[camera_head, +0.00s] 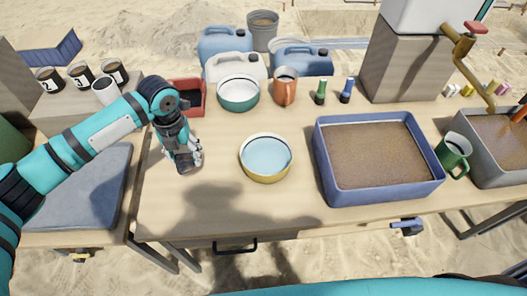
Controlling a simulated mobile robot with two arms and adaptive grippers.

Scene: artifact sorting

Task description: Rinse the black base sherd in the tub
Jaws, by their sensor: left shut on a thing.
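My left gripper (187,163) is over the left part of the wooden table, left of the round basin. It points down and is shut on a small dark piece, which looks like the black base sherd (189,170); the fingers hide most of it. A round yellow-rimmed basin (265,179) holds clear bluish water at the table's middle. To its right is a large blue rectangular tub (385,192) with a brown, flat fill; I cannot tell whether that is muddy water or sand. My right gripper is not in view.
A red bin (201,98) stands just behind my left gripper. A green-and-white bowl (238,101), an orange mug (285,91) and two small bottles stand along the back. A green mug (455,158) is right of the blue tub. The table's front left is clear.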

